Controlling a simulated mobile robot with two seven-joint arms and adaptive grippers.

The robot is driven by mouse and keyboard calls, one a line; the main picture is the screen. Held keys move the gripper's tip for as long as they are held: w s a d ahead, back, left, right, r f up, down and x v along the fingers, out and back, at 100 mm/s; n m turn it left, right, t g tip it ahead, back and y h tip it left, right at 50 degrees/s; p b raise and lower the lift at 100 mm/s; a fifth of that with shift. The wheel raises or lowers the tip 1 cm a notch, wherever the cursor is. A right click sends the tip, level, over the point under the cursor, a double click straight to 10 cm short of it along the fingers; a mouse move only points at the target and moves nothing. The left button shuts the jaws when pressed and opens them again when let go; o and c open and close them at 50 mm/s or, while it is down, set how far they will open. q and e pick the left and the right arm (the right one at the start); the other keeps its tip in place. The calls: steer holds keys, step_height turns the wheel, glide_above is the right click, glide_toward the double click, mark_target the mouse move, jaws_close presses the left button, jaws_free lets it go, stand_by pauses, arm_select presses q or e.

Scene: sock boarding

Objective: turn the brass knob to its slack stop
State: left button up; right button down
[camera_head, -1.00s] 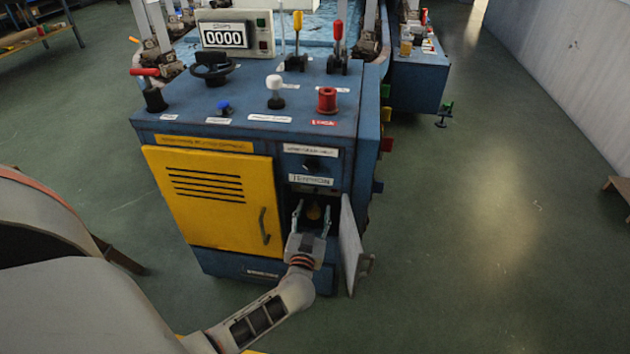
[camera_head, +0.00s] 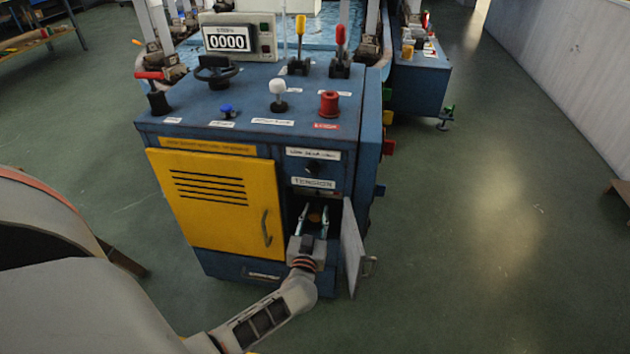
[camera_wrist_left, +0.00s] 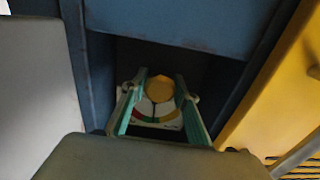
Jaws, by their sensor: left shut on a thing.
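The brass knob (camera_head: 314,217) sits inside the dark recess under the TENSION label (camera_head: 313,183). In the left wrist view the knob (camera_wrist_left: 160,88) is in front of a white dial plate (camera_wrist_left: 158,120) with coloured sectors. I cannot read the knob's pointer position. My left gripper (camera_head: 315,210) reaches into the recess, its two pale green fingers shut on the knob, one on each side. The same gripper (camera_wrist_left: 162,80) shows in the left wrist view, its fingers partly covering the dial. My right gripper is not in view.
A small grey door (camera_head: 353,250) hangs open at the recess's right. The yellow door (camera_head: 222,205) to its left is closed. The blue cabinet top (camera_head: 185,105) carries a handwheel (camera_head: 214,71), levers, knobs and a counter (camera_head: 227,38) reading 0000. The floor at right is clear.

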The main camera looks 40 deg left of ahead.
arm_select(q)
steer(key=n, duration=0.3)
steer(key=shift+n, duration=0.3)
steer(key=n, duration=0.3)
steer(key=shift+n+p, duration=0.3)
steer(key=shift+p, duration=0.05)
steer(key=n, duration=0.5)
steer(key=shift+f, duration=0.1)
steer(key=n, duration=0.3)
steer(key=n+b, duration=0.1)
steer(key=n, duration=0.1)
steer(key=shift+n, duration=1.3)
steer(key=shift+f+n+b, duration=0.1)
steer(key=shift+n+b, duration=0.2)
steer(key=shift+n, duration=0.6)
steer(key=shift+n+b, duration=0.3)
steer(key=shift+n, duration=1.7)
steer(key=shift+n+b, duration=0.3)
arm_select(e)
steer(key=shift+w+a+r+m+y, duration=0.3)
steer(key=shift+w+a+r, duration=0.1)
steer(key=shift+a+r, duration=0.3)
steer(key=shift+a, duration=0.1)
arm_select(q)
steer(key=shift+r, duration=0.2)
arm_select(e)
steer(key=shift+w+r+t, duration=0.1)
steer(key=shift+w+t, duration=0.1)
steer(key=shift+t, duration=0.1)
